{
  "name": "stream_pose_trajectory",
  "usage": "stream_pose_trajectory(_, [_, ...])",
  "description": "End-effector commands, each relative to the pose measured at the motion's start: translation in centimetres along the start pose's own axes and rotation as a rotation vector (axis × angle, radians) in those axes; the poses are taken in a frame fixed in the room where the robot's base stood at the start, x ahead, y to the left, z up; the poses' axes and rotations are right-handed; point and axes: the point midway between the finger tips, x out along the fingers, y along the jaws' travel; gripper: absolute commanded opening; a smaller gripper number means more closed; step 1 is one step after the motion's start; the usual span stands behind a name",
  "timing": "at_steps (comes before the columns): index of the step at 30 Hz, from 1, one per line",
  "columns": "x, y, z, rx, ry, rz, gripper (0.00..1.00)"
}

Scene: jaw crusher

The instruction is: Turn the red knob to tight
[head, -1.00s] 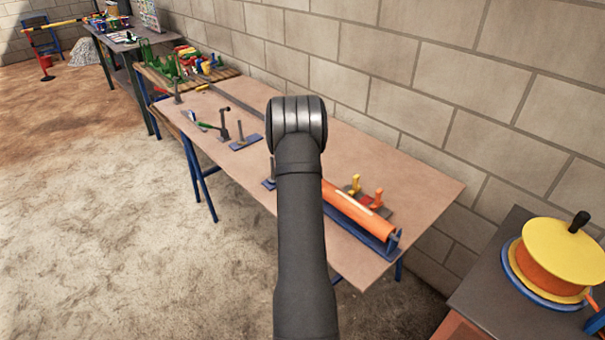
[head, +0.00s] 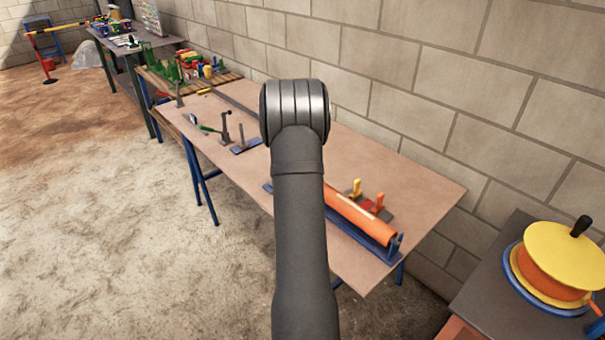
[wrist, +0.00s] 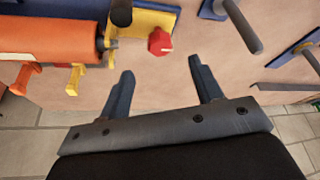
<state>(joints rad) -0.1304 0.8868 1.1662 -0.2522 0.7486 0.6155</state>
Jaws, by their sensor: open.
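The red knob (wrist: 160,41) shows in the wrist view, a small faceted red piece beside a yellow plate (wrist: 150,22). My gripper (wrist: 160,68) is open and empty, with its two dark fingers apart. The knob appears just beyond and between the fingertips in the picture, not touched by them. The orange cylinder (wrist: 45,42) lies left of the knob in the wrist view. It also lies on the bench in the head view (head: 358,216). The knob and my gripper are hidden behind my arm in the head view.
The long bench (head: 420,200) runs along a block wall. Hand tools and upright posts (head: 225,128) stand on its left part. A yellow and orange reel (head: 560,262) sits on a dark table at the right. In the wrist view, grey rods (wrist: 243,25) stand at the upper right.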

Motion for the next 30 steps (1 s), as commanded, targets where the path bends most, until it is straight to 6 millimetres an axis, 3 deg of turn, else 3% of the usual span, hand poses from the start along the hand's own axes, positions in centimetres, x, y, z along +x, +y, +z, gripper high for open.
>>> stream_pose_trajectory(6, [-5.1, -0.1, -0.1, 0.000, 0.002, -0.002, 0.59])
stream_pose_trajectory(13, [-8.5, 0.0, 0.0, 0.001, 0.001, -0.001, 0.59])
stream_pose_trajectory(19, [-9.5, 0.0, 0.0, 0.001, -0.001, 0.000, 0.59])
stream_pose_trajectory(30, [-9.2, 0.0, 0.0, 0.000, -0.002, 0.000, 0.59])
